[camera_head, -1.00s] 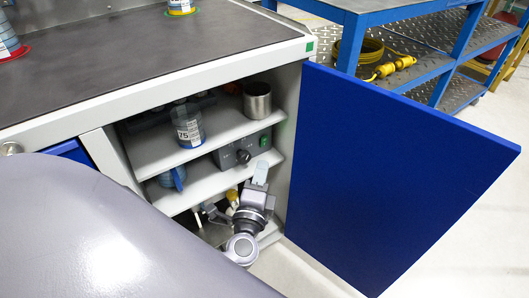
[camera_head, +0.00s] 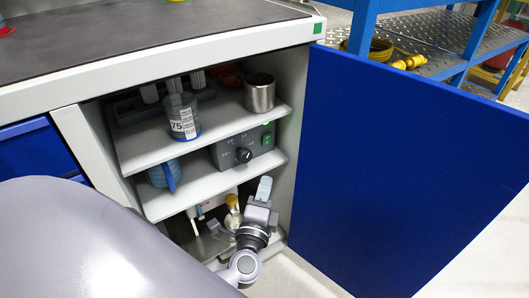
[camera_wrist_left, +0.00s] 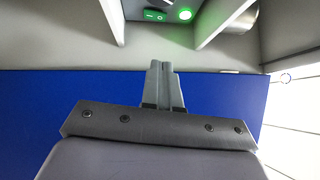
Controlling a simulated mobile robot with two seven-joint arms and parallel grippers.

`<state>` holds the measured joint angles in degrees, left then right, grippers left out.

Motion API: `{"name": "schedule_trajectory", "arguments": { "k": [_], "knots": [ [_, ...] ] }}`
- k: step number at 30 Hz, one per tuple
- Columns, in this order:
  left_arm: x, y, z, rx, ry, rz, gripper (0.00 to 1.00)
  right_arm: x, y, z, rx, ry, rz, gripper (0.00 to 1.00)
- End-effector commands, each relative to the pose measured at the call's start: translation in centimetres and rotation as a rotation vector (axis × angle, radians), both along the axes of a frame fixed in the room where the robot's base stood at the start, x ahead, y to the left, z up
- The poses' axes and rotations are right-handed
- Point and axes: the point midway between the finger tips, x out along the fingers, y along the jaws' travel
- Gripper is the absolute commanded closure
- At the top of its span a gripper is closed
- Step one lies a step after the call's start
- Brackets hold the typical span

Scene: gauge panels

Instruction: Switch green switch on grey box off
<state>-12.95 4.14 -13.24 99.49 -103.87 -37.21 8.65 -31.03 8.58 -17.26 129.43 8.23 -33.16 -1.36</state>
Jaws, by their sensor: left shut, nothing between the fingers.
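The grey box (camera_head: 232,154) stands on the middle shelf of the open cabinet, with a black knob on its front. Its green switch (camera_head: 267,139) is at the right end of the front. The switch also shows at the top of the left wrist view (camera_wrist_left: 155,15), beside a glowing green round light (camera_wrist_left: 184,14). My left gripper (camera_head: 264,188) is below and in front of the box, apart from the switch. Its fingers are together and empty, as the left wrist view shows (camera_wrist_left: 163,75). My right gripper is not in view.
The blue cabinet door (camera_head: 395,165) stands open on the right. A metal cup (camera_head: 259,95) and a labelled beaker (camera_head: 183,120) are on the upper shelf (camera_head: 222,120). A blue container (camera_head: 163,174) is left of the box. A yellow-topped bottle (camera_head: 232,205) stands lower down.

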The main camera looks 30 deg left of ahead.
Motion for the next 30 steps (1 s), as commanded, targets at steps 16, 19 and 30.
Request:
{"name": "schedule_trajectory", "arguments": {
  "k": [16,19,30],
  "knots": [
    [7.8,3.1,0.9,-0.002,-0.002,0.002,1.0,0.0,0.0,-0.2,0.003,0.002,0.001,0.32],
    [9.3,3.8,1.0,-0.001,-0.003,0.002,1.0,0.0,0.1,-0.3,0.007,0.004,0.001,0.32],
    [10.7,7.3,1.5,0.0,0.0,0.001,1.0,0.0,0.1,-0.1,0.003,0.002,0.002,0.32]
  ]
}}
